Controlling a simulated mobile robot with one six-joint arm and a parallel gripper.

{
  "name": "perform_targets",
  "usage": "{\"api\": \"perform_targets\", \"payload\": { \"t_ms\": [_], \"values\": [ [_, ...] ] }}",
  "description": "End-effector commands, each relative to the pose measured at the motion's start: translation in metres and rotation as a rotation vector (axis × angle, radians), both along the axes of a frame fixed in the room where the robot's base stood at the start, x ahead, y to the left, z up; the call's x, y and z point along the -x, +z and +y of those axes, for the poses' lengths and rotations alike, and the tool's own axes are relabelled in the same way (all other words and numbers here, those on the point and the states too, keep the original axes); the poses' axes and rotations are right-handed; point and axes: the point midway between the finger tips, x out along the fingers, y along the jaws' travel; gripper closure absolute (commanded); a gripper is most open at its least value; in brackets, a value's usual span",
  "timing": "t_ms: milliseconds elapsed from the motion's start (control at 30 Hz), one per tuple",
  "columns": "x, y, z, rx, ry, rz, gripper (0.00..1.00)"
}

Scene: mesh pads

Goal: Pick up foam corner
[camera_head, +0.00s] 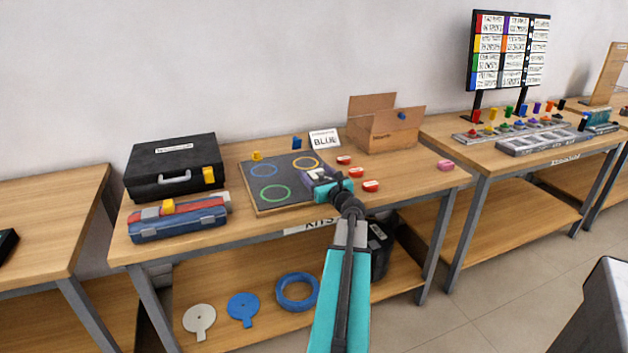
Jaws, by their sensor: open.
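I cannot single out a foam corner for certain in the head view. Small pieces lie near my gripper (314,178): red-and-white pieces to its right (370,185), a yellow piece (257,156) and a blue piece (297,143) at the back edge of the dark board (262,176). My gripper is open over the right part of this board, which carries blue, green and yellow rings. The gripper and teal wrist cover part of the board, so anything directly under the fingers is hidden. I cannot tell whether the fingers touch anything.
A black case (174,165) and a blue-red toolbox (178,219) are at left. A pink piece (446,165) lies right. The tabletop (425,182) is fairly clear at front right.

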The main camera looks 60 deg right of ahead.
Motion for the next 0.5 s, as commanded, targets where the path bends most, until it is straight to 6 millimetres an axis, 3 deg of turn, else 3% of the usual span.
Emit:
{"api": "perform_targets", "payload": {
  "t_ms": [433,500],
  "values": [
    [0.0004,-0.0001,0.0000,0.000,0.000,0.000,0.31],
    [0.0004,0.0000,0.0000,0.000,-0.001,0.000,0.43]
  ]
}}
